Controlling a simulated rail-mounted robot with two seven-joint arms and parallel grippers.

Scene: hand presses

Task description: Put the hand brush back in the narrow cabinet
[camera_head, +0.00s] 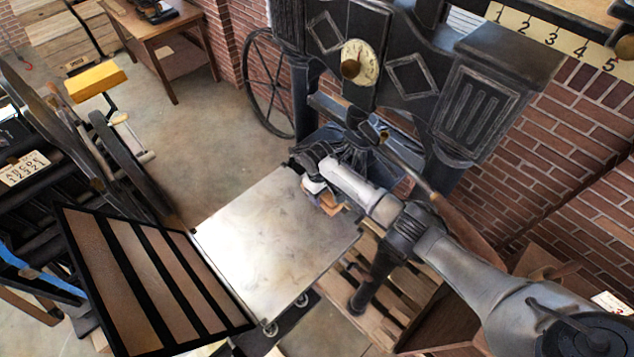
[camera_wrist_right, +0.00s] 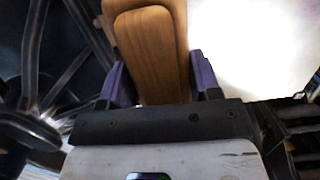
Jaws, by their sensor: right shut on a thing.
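In the right wrist view the purple fingers of my right gripper (camera_wrist_right: 160,80) are shut on either side of a brown wooden piece, which I take as the hand brush (camera_wrist_right: 150,45). A small tan part of the brush (camera_head: 330,205) shows below the gripper in the head view. Its bristles are hidden. I cannot make out the narrow cabinet in either view. My left gripper is not in view.
A dark iron press (camera_head: 410,75) stands by the brick wall (camera_head: 570,140). The pale plate (camera_head: 275,235) looks bare, with a black frame with brown panels (camera_head: 120,270) at its left. A wooden pallet (camera_head: 415,300) lies beneath my right arm. Open floor (camera_head: 225,155) lies beyond the plate.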

